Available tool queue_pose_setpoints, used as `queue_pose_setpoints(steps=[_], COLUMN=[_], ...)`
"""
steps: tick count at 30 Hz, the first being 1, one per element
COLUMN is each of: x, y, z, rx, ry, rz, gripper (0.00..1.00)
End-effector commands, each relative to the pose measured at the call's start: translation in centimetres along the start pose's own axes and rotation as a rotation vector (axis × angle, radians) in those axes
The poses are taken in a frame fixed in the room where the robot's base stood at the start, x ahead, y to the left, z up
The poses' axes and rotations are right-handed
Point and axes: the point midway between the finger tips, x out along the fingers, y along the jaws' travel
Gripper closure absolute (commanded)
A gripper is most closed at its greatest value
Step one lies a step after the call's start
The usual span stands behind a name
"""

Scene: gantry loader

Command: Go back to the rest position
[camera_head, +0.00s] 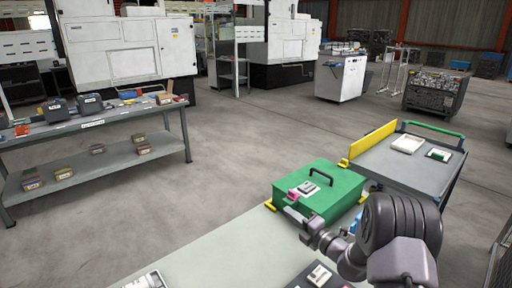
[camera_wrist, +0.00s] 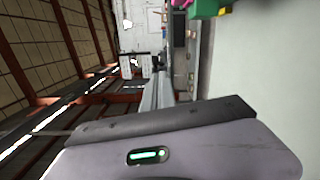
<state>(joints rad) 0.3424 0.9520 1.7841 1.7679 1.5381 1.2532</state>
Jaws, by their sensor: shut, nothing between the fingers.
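My gripper (camera_head: 308,230) is at the near front side of the green box, at the end of my grey arm on the right of the head view. It is small there; the fingers look shut and empty. I cannot tell whether it touches the box. The wrist view is turned on its side and shows no fingertips.
The green box (camera_head: 335,205) with a black handle (camera_head: 321,176) and pink part (camera_head: 294,194) stands on the grey-green table (camera_head: 215,255). A cart (camera_head: 378,164) with a yellow side panel (camera_head: 373,142) is behind it. A workbench (camera_head: 90,123) stands left; open floor lies between.

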Motion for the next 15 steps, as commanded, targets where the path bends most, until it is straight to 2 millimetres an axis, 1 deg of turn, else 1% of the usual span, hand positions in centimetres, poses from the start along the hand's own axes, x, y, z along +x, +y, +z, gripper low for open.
queue_pose_setpoints(steps=[1, 2, 3, 5, 6, 7, 8, 9, 11, 12, 14, 15], x=[0.3, 0.2, -0.2, -1.4, -2.7, -3.9, -5.3, -7.4, -11.1, -13.8, -17.8, -20.4], y=[3.6, 5.6, 8.2, 11.6, 13.6, 14.9, 16.1, 17.5, 18.9, 19.4, 19.7, 19.6], z=[-2.2, -3.9, -6.4, -10.2, -12.8, -14.7, -16.6, -19.0, -22.1, -23.8, -25.5, -26.1], rx=[-0.127, -0.222, -0.357, -0.572, -0.727, -0.849, -0.979, -1.16, -1.445, -1.637, -1.924, -2.116], ry=[0.089, 0.154, 0.243, 0.377, 0.468, 0.538, 0.608, 0.703, 0.845, 0.936, 1.07, 1.158], rz=[0.008, 0.01, 0.017, 0.033, 0.05, 0.066, 0.086, 0.116, 0.17, 0.212, 0.279, 0.326], gripper=[1.0, 1.0, 1.0, 1.0, 1.0, 1.0, 1.0, 1.0, 1.0, 1.0, 1.0, 1.0])
